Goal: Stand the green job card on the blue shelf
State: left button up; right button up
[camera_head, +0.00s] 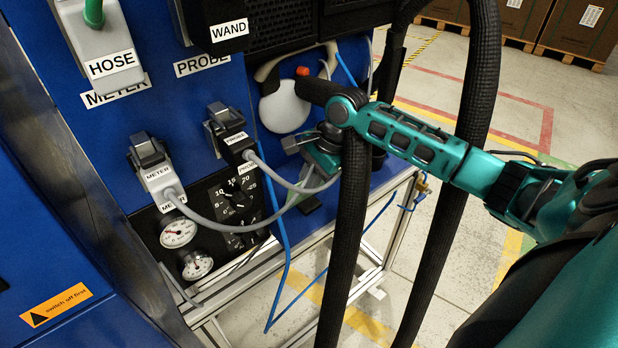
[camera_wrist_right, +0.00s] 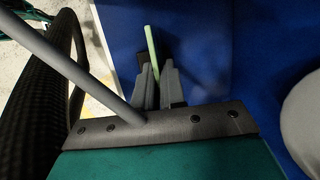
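The green job card shows edge-on as a thin pale green strip (camera_wrist_right: 152,48) in the right wrist view, its near end between my fingers. My right gripper (camera_wrist_right: 158,78) has its two fingers close together, shut on the card. In the head view my right gripper (camera_head: 309,185) points down over the blue shelf (camera_head: 385,178), at the right of the blue cabinet. A dull green patch (camera_head: 310,204) below it may be the card. Blue surface lies close behind the card in the wrist view; I cannot tell whether the card touches it. My left gripper is out of view.
METER (camera_head: 158,178) and PROBE (camera_head: 235,143) plugs with grey cables sit left of my right gripper. A blue hose (camera_head: 283,250) hangs in front of the shelf. Thick black hoses cross near my arm.

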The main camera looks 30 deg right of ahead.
jog(key=o, duration=0.4)
jog(key=shift+o, duration=0.2)
jog(key=v, duration=1.2)
jog(key=shift+r, duration=0.2)
